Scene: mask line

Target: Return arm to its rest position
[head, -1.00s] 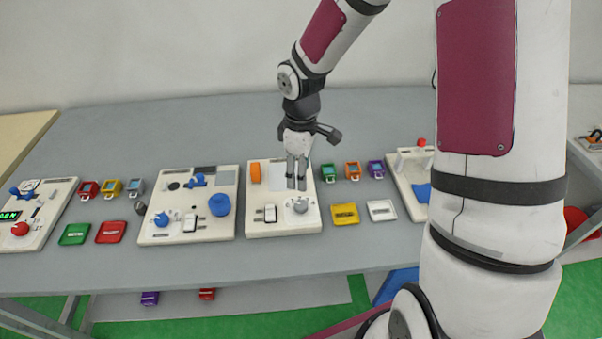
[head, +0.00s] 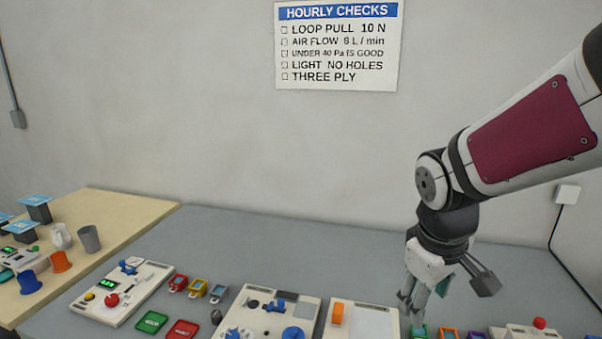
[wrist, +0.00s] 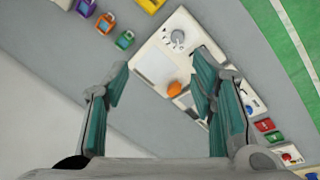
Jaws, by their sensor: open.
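My gripper (head: 424,301) is at the right of the head view, pointing down above the grey table (head: 300,232). It also shows in the wrist view (wrist: 160,85), with its two teal-padded fingers spread apart and nothing between them. Below and beyond the fingers in the wrist view is a white panel (wrist: 155,66) with an orange block (wrist: 174,89) and a grey knob (wrist: 177,37). In the head view the same panel (head: 366,323) is cut off by the bottom edge. My arm reaches in from the upper right.
Other test panels stand left on the table, one with a red button (head: 112,300) and one with a blue knob (head: 293,336). Green (head: 152,322) and red (head: 182,330) trays lie between them. A wooden table (head: 110,215) with cups is at far left. A wall poster (head: 337,45) hangs behind.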

